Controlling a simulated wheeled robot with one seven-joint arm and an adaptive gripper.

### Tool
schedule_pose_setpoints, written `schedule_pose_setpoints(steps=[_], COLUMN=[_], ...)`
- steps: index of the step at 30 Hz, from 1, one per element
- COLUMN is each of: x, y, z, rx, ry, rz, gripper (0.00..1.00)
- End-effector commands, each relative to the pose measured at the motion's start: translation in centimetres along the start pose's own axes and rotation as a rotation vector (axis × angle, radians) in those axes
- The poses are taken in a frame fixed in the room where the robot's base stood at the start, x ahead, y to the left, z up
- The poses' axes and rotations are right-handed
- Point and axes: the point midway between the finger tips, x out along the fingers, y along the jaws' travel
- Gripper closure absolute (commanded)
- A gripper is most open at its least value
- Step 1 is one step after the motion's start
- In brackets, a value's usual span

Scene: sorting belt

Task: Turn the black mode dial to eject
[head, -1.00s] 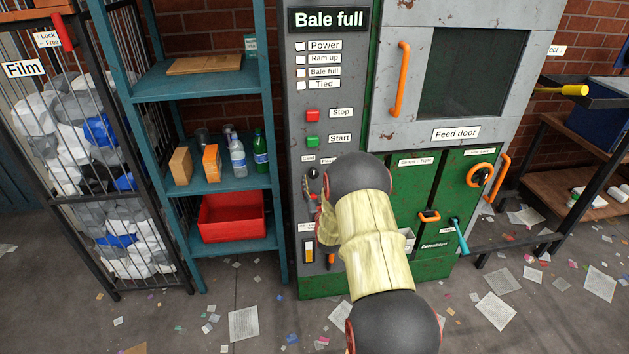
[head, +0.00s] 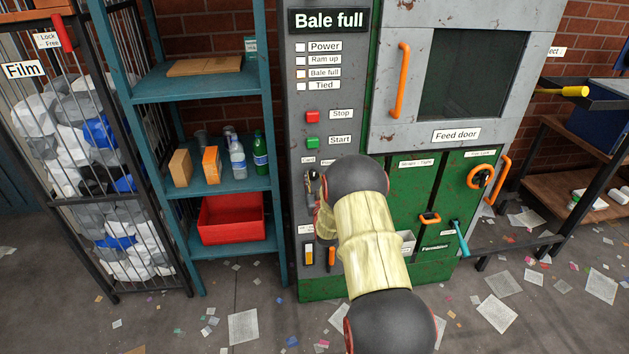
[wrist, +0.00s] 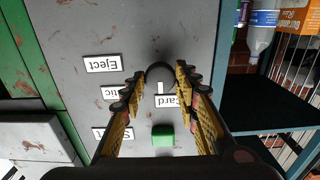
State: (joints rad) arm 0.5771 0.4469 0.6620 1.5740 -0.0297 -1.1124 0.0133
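The black mode dial (wrist: 160,76) is on the grey panel, between my fingertips in the wrist view. Its white mark points towards the Card label (wrist: 170,100). The Eject label (wrist: 101,64) and a partly covered label ending in "tic" (wrist: 121,92) are to its left in that upside-down view. My gripper (wrist: 159,80) is open, with one finger on each side of the dial. I see narrow gaps, but contact is hard to judge. In the head view, my gripper (head: 313,187) is at the dial and my wrist covers part of the panel.
The green start button (wrist: 162,134) lies close to my fingers. The red stop button (head: 312,117) is higher on the panel. A teal shelf (head: 205,85) with bottles and a red bin (head: 232,220) stands left. The feed door (head: 395,125) is to the right.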

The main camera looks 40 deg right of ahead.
Motion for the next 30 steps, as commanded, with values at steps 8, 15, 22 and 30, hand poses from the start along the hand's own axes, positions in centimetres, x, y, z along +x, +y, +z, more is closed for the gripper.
schedule_pose_setpoints(steps=[8,15,22,30], x=[-0.01,-0.01,0.01,0.0], y=[-0.04,-0.05,-0.06,-0.06], z=[0.01,0.02,0.08,0.21], rx=[0.0,0.004,0.063,0.252], ry=[0.0,0.0,0.001,0.001], rz=[-0.001,-0.001,-0.001,-0.001], gripper=[0.89,0.95,0.95,0.95])
